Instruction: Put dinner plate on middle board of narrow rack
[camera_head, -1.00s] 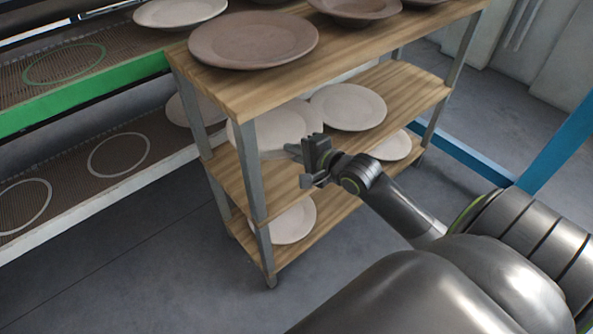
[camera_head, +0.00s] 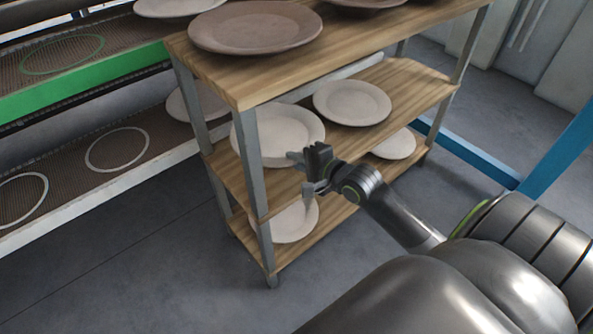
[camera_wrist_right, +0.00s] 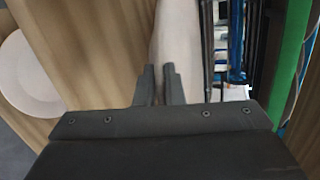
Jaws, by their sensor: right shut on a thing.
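The dinner plate (camera_head: 276,134), pale and round, is at the near left end of the middle board (camera_head: 338,150) of the narrow wooden rack. It looks almost level; I cannot tell whether it rests on the board or hangs just above it. My right gripper (camera_head: 303,168) is at the plate's near right rim, in front of the board's edge. In the right wrist view the two fingers (camera_wrist_right: 159,78) are close together, with the pale plate (camera_wrist_right: 176,35) beyond them, seen steeply. The gripper is shut on its rim. My left gripper is out of view.
Another pale plate (camera_head: 352,102) lies behind on the middle board. Brown plates (camera_head: 255,27) stand on the top board (camera_head: 290,75), low overhead. The bottom board carries plates (camera_head: 296,221). A rack post (camera_head: 249,165) stands close left. A green-edged dryer (camera_head: 80,90) is at left.

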